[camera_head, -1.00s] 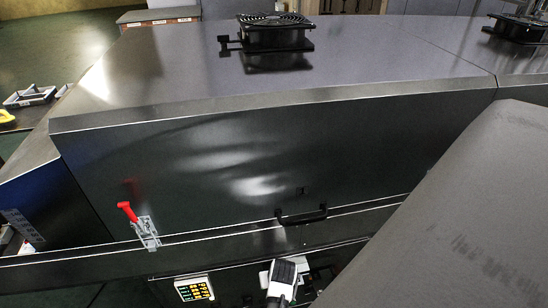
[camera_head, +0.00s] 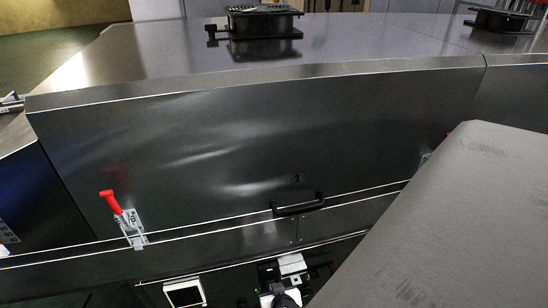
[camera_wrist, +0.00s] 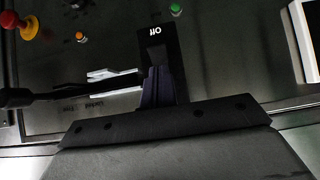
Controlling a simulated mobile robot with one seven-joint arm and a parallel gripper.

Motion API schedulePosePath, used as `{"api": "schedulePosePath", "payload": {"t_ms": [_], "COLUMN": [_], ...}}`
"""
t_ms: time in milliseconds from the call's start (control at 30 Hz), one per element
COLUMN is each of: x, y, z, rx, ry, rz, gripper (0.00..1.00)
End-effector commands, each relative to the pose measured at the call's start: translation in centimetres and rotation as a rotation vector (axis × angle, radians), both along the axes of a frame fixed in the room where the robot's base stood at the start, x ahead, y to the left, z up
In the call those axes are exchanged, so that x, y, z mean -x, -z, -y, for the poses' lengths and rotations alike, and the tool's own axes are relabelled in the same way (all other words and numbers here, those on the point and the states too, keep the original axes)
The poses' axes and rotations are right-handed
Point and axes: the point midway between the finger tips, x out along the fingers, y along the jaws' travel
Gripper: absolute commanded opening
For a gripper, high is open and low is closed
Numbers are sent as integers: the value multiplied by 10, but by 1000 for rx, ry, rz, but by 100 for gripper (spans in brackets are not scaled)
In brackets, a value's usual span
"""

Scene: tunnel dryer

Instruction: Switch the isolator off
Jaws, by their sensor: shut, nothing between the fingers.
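The isolator (camera_wrist: 170,42) shows in the wrist view as a black plate with an upside-down "OFF" label, just beyond my fingers. My gripper (camera_wrist: 157,72) is shut and empty, its dark fingertips over the lower part of that plate. Whether they touch it I cannot tell. My fingers hide part of the plate, so the switch position is unclear. A dark bar (camera_wrist: 75,89) runs from the left edge to beside my fingers, and I cannot tell what it belongs to. In the head view the isolator cannot be made out clearly.
The wrist view shows a red emergency stop (camera_wrist: 27,26), an orange button (camera_wrist: 82,38) and a green button (camera_wrist: 176,9) on the panel. A display (camera_head: 185,292) sits low in the head view. Above are a red-handled clamp (camera_head: 111,202) and a black handle (camera_head: 299,206).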

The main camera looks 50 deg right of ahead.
Motion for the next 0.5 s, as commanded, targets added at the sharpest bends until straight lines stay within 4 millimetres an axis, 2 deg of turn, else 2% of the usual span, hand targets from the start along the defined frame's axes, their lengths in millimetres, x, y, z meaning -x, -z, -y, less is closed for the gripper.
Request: {"api": "schedulePosePath", "payload": {"t_ms": [500], "x": [-12], "y": [-8], "z": [7], "rx": [-2], "ry": [0], "rz": [-1], "gripper": [0]}}
